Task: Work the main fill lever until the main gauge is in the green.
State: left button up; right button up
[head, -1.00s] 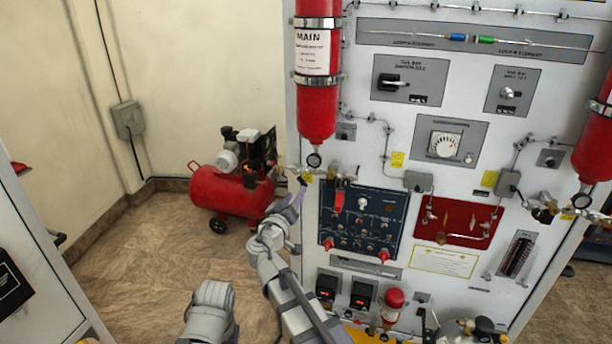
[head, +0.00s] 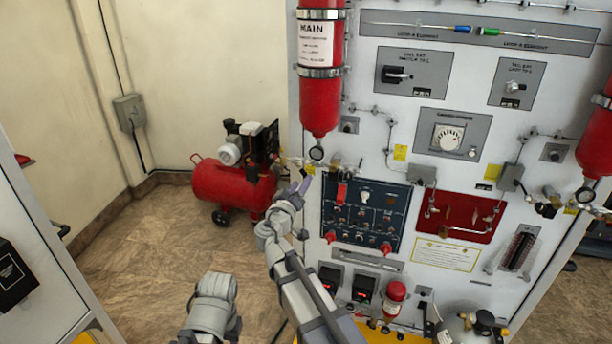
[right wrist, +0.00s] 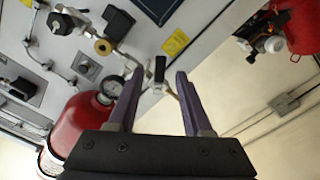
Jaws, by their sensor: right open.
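The red main cylinder (head: 321,100) hangs on the white panel, with the small round main gauge (head: 316,153) below its neck. The gauge also shows in the right wrist view (right wrist: 112,88); its needle and green zone are too small to read. My right gripper (head: 303,184) is open, just below and left of the gauge. In the right wrist view its purple fingers (right wrist: 157,78) stand apart, with a black-handled lever (right wrist: 160,68) on the fittings showing between the tips. I cannot tell whether the fingers touch it. My left gripper is not in view.
A dark blue switch panel (head: 365,213) with red caps lies right of my right gripper. Brass fittings (right wrist: 103,46) and pipes run near the gauge. A red compressor (head: 233,188) stands on the floor to the left, with open floor in front.

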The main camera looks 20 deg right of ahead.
aim_at(305, 176)
jog(key=shift+x, duration=2.65)
jog(key=shift+c, duration=0.2)
grip_shut()
